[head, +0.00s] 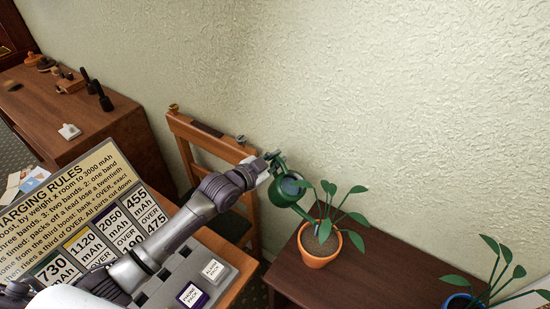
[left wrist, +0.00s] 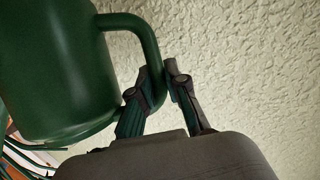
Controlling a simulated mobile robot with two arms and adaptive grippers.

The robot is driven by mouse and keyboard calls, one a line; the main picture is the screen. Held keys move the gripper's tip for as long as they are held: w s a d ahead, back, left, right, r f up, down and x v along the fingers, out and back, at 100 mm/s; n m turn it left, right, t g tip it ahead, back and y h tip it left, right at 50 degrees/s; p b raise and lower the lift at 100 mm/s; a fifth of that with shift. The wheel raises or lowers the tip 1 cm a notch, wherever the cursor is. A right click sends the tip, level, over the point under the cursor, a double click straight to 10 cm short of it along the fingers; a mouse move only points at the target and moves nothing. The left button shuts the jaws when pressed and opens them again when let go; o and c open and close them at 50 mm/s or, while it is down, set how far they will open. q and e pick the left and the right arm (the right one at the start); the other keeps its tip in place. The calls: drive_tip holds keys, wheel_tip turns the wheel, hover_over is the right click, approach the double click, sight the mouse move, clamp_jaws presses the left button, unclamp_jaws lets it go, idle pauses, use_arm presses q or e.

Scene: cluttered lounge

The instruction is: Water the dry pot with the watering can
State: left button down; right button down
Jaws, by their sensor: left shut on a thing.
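The green watering can (head: 285,188) is held up at the left edge of the plant table. My left gripper (head: 273,160) is shut on its handle. In the left wrist view the fingers (left wrist: 160,85) close around the can's handle (left wrist: 150,45), beside the can's body (left wrist: 55,70). The can is tilted, its spout pointing down right over the orange pot (head: 320,252). This pot has light brown soil and a leafy plant. A blue pot (head: 460,301) with another plant is cut off at the bottom right. Whether water is flowing cannot be told. My right gripper is not in view.
The dark table (head: 385,270) carries both pots, with free room between them. A wooden chair (head: 215,140) stands behind my left arm. A sign board (head: 85,215) and a tray of labelled packs (head: 190,270) are at lower left. A wooden cabinet (head: 100,130) stands further left.

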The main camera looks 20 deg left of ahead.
sight(275, 173)
use_arm(q)
drive_tip(key=shift+s+d+r+p, duration=0.2)
drive_tip(key=shift+r+p, duration=0.15)
drive_tip(key=shift+r, duration=0.2)
drive_tip(key=shift+n+g+h, duration=0.3)
drive_tip(key=shift+n+g, duration=0.2)
drive_tip(key=shift+n, duration=0.3)
drive_tip(key=f+b, duration=0.1)
drive_tip(key=f, duration=0.2)
drive_tip(key=w+f+b, duration=0.1)
drive_tip(key=shift+a+f+b, duration=0.3)
drive_tip(key=shift+a, duration=0.1)
drive_tip(key=shift+a+f, duration=0.1)
drive_tip(key=shift+f, duration=0.1)
drive_tip(key=shift+r, duration=0.1)
wheel_tip(275, 173, down, 3)
drive_tip(key=n+g+b, duration=0.1)
drive_tip(key=n+b, duration=0.1)
drive_tip(key=b, duration=0.1)
drive_tip(key=shift+h, duration=0.4)
drive_tip(key=shift+s, duration=0.1)
drive_tip(key=shift+r, duration=0.1)
